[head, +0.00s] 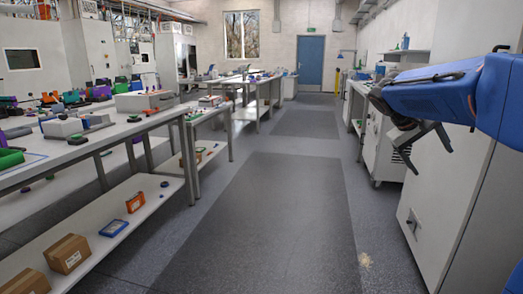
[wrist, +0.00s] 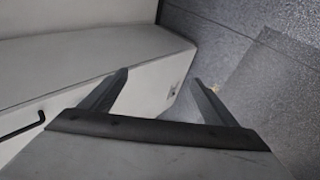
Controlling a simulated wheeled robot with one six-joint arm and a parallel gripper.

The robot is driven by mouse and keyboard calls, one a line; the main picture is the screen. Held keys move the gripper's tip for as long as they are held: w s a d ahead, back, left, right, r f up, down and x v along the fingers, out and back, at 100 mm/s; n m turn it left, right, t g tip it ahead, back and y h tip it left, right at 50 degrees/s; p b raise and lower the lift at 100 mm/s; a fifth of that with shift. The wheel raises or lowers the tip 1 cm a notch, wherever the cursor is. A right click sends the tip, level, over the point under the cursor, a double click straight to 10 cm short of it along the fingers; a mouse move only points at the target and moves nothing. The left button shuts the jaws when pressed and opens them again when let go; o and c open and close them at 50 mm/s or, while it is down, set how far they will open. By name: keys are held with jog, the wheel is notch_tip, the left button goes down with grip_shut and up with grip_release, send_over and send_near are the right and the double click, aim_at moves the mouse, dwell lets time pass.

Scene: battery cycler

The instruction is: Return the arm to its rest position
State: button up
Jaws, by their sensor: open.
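My arm (head: 430,95) is blue and reaches in from the right side of the head view. My gripper (head: 430,143) is at its end, dark, with its fingers pointing down beside the grey cabinets. In the wrist view my gripper (wrist: 160,82) shows two dark fingers spread apart with nothing between them. Below the fingers lie the side of a light cabinet (wrist: 90,60) and the grey floor.
A light cabinet (head: 440,190) stands close under my arm on the right. Long workbenches (head: 90,147) with tools line the left, with boxes (head: 68,253) on a lower shelf.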

jog(key=s+a+f+t+y, duration=0.1)
jog(key=s+a+f+y, duration=0.2)
jog(key=s+a+f, duration=0.3)
jog(key=s+a+f+t+y, duration=0.1)
jog(key=s+a+f, duration=0.6)
jog(key=s, duration=0.7)
jog(key=s+a+f+t+y, duration=0.1)
jog(key=s+a+f+y, duration=0.3)
jog(key=s+a+f, duration=0.3)
jog(key=s+a, duration=0.1)
jog(key=s, duration=0.3)
jog(key=shift+f+n+y, duration=0.2)
jog(key=shift+n+y, duration=0.1)
jog(key=shift+n, duration=0.1)
jog(key=shift+c, duration=0.3)
